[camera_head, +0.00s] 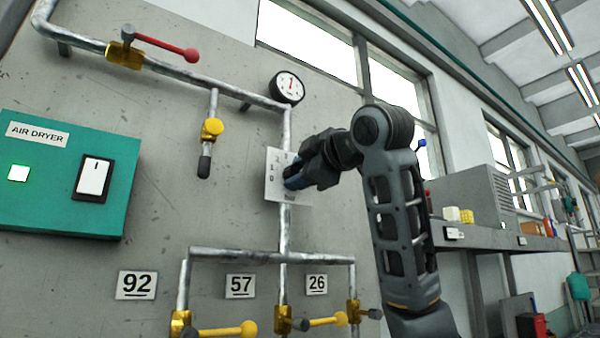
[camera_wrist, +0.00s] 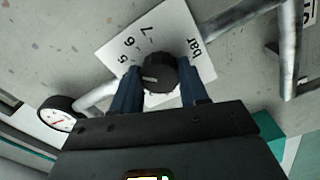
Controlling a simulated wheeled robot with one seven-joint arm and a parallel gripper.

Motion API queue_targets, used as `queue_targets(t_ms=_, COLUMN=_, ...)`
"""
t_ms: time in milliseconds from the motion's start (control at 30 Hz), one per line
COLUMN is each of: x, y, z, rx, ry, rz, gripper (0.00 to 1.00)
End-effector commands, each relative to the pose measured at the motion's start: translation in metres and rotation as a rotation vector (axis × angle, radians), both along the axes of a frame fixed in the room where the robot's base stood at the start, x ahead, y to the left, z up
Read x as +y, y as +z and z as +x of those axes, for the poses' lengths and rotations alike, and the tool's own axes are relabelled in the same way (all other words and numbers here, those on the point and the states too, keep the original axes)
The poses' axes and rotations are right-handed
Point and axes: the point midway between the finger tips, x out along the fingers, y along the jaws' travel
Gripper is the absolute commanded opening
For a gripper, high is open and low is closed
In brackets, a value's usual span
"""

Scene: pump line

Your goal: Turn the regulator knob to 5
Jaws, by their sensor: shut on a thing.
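The regulator knob (camera_wrist: 160,72) is black and round with a short white mark. It sits on a white scale plate (camera_wrist: 185,35) showing 5, 6, 7 and "bar" in the wrist view. My gripper (camera_wrist: 160,80) has its two blue fingers on either side of the knob, closed on it. The white mark points left in the picture, to the side below the 5; the left finger hides the scale there. In the head view my gripper (camera_head: 293,180) covers the knob, and the plate (camera_head: 273,188) shows low digits at its left edge.
A round gauge (camera_head: 287,87) is above the plate on the same pipe. A green air dryer box (camera_head: 45,205) is at left. Yellow-handled valves (camera_head: 235,329) are below.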

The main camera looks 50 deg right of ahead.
Motion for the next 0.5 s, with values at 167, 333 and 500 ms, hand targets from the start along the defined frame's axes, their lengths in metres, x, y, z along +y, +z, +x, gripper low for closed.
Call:
queue_targets(t_ms=167, x=-0.0013, y=-0.0027, z=-0.0002, rx=0.006, ry=-0.003, rz=0.002, gripper=0.13)
queue_targets(t_ms=333, x=-0.0011, y=-0.0022, z=-0.0001, rx=0.005, ry=-0.002, rz=0.001, gripper=0.57)
queue_targets(t_ms=500, x=-0.0006, y=-0.0014, z=0.0, rx=0.004, ry=-0.001, rz=0.0, gripper=0.69)
